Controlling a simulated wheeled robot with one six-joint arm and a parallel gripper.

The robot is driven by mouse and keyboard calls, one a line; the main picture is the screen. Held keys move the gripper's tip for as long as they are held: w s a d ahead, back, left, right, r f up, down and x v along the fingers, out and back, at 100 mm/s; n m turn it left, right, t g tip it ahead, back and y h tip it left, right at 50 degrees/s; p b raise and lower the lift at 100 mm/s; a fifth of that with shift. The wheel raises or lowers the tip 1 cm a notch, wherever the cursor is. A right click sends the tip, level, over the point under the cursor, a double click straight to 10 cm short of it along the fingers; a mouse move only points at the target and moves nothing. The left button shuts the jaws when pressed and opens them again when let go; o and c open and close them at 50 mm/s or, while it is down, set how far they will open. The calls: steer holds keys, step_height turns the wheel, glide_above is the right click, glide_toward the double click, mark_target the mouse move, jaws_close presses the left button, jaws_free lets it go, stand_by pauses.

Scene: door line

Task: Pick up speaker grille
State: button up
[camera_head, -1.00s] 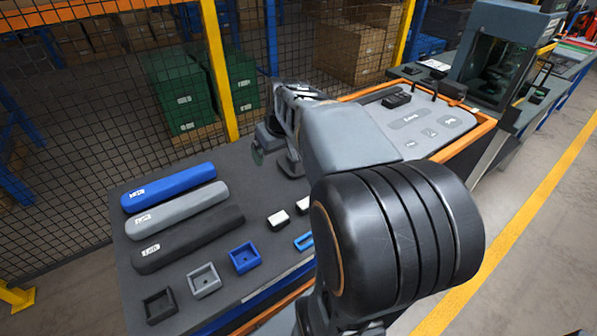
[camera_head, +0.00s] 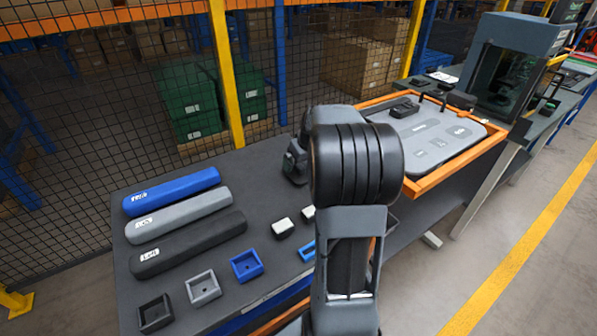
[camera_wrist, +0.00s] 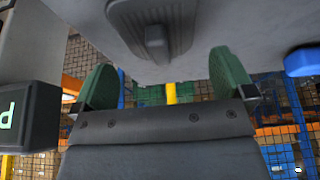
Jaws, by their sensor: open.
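In the wrist view, a dark grey ribbed piece (camera_wrist: 181,22) with a small block-shaped knob looks like the speaker grille. It lies against a grey surface at the top of the picture. My gripper (camera_wrist: 163,80) has its two green fingertips spread wide, one to each side of the knob and apart from it, with nothing between them. In the head view my arm covers the middle of the table, and I cannot make out the grille there. The gripper's fingertips are also hidden in that view.
Blue (camera_head: 172,191), grey (camera_head: 180,215) and black (camera_head: 188,244) long pieces lie left on the table. Small square trays (camera_head: 203,289) and a white-topped block (camera_head: 283,228) sit nearer. A grey panel (camera_head: 425,124) lies in an orange frame at right. A mesh fence stands behind.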

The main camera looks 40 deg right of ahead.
mark_target(300, 165)
steer(key=shift+x, duration=2.55)
steer(key=shift+w+d, duration=0.1)
steer(key=shift+c, duration=0.4)
steer(key=c, duration=0.6)
steer(key=shift+o, duration=0.2)
steer(key=shift+r, duration=5.1)
